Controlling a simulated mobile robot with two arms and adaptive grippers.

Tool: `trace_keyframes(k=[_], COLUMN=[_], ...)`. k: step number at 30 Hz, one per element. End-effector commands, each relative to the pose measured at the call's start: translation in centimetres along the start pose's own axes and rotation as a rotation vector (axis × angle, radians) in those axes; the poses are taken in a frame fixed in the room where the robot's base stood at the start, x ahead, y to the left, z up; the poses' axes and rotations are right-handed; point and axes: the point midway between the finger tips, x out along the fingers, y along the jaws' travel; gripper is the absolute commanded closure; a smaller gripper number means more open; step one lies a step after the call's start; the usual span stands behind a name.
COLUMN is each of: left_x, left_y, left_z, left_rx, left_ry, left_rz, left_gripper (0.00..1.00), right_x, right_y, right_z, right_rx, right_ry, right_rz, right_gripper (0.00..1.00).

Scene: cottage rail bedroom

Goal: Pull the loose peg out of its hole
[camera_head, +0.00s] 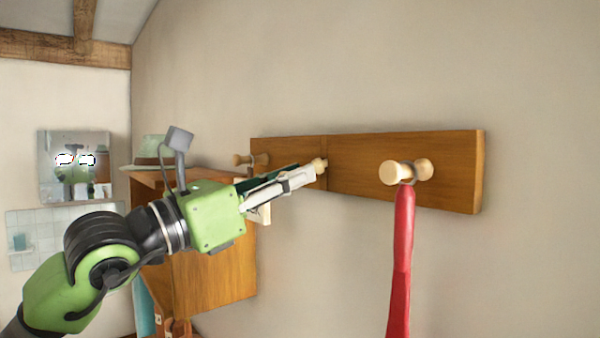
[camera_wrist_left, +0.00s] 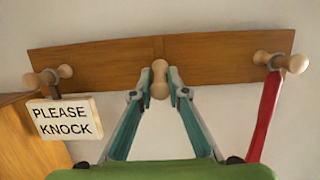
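A wooden rail (camera_head: 455,175) on the wall carries turned pale pegs. The middle peg (camera_head: 320,165) sits in the rail by a dark vertical seam; it also shows in the left wrist view (camera_wrist_left: 159,89). My left gripper (camera_head: 313,173) reaches it from the front left. In the left wrist view its fingertips (camera_wrist_left: 159,76) stand on either side of the peg, with narrow gaps; the gripper looks partly open. The peg looks seated in the rail; its hole is hidden. My right gripper is not in view.
A long red object (camera_head: 402,260) hangs from the right peg (camera_head: 407,172). A "PLEASE KNOCK" sign (camera_wrist_left: 66,118) hangs at the left peg (camera_wrist_left: 47,77). Wall below the rail is bare between sign and red object.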

Motion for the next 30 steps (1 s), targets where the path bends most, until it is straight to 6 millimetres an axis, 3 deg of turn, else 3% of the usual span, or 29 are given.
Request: trace_keyframes(k=[30], left_x=[-2.7], left_y=[0.1], left_z=[-0.1], left_rx=[0.001], left_ry=[0.001], left_rz=[0.001], left_gripper=[0.99], right_x=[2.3], right_y=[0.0], right_z=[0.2], right_rx=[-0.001], right_ry=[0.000], right_rz=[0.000], right_gripper=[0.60])
